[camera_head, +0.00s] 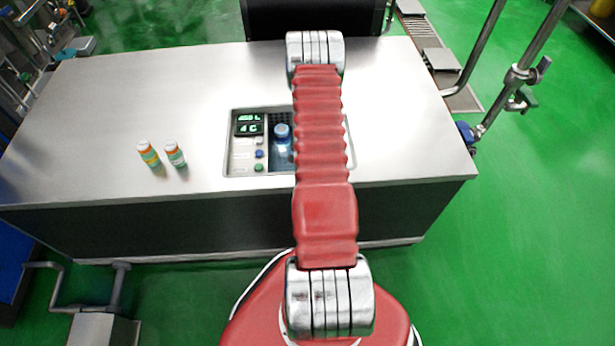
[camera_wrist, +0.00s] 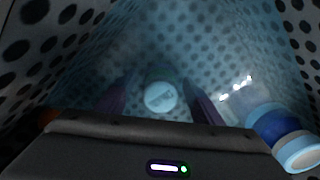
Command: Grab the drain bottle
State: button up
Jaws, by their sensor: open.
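My gripper (camera_wrist: 158,102) is open in the wrist view, reaching down into a dim well with perforated walls. Its two fingers stand apart on either side of a pale round cap or bottle top (camera_wrist: 160,97), seen from above. I see no finger touching it. A second bottle with a blue band and pale cap (camera_wrist: 285,137) leans at the right, outside the fingers. In the head view a blue-capped bottle (camera_head: 282,131) shows in the well; my arm hides my gripper and the rest of the well. Which one is the drain bottle, I cannot tell.
The well is set in a steel counter (camera_head: 110,100), beside a panel (camera_head: 247,148) with displays and buttons. The perforated walls (camera_wrist: 45,45) are close around my gripper.

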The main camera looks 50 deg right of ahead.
jog(key=shift+f, duration=0.5)
jog(key=shift+c, duration=0.7)
jog(key=c, duration=1.2)
jog(key=shift+o, duration=0.2)
jog(key=shift+r, duration=0.15)
notch_tip(320, 180, up, 10)
jog(key=shift+f, duration=0.1)
